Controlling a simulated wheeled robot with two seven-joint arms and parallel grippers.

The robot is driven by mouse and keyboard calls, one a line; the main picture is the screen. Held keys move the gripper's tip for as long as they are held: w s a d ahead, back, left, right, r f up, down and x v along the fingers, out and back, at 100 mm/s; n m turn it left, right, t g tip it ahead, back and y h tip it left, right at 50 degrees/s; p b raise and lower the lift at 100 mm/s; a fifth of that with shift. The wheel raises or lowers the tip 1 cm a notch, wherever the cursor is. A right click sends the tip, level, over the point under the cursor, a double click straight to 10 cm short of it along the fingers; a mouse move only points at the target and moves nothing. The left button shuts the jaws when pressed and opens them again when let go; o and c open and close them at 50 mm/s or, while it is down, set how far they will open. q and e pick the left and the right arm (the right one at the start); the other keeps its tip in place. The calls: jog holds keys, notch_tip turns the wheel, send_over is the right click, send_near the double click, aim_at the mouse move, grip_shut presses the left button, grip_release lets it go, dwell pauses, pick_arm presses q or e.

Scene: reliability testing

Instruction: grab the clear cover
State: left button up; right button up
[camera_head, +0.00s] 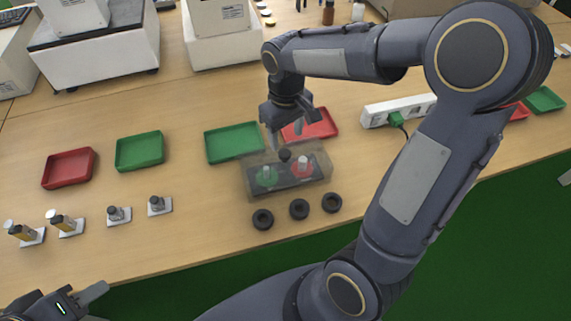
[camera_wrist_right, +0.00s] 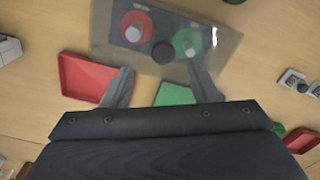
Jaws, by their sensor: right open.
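The clear cover (camera_head: 318,179) is a see-through box with a black knob (camera_head: 285,155) on top. It sits over a dark panel bearing a green and a red disc with pale buttons. In the right wrist view the cover (camera_wrist_right: 226,45) fills the top, its black knob (camera_wrist_right: 163,51) just beyond and between my fingertips. My right gripper (camera_head: 286,138) is open and empty, pointing down at the cover's far side near the knob. My left gripper (camera_head: 92,294) is at the lower left corner, far from the cover, partly out of frame; its opening is unclear.
A green tray (camera_head: 235,142) and a red tray (camera_head: 318,125) lie just behind the cover. Several black rings (camera_head: 299,209) lie in front, near the table edge. A white power strip (camera_head: 398,110) is to the right. Small switch parts (camera_head: 118,215) stand at left.

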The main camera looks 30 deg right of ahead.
aim_at(285, 153)
notch_tip(285, 153, down, 6)
jog(key=shift+a+r, duration=0.1)
jog(key=shift+a, duration=0.05)
grip_shut()
dwell(0.4)
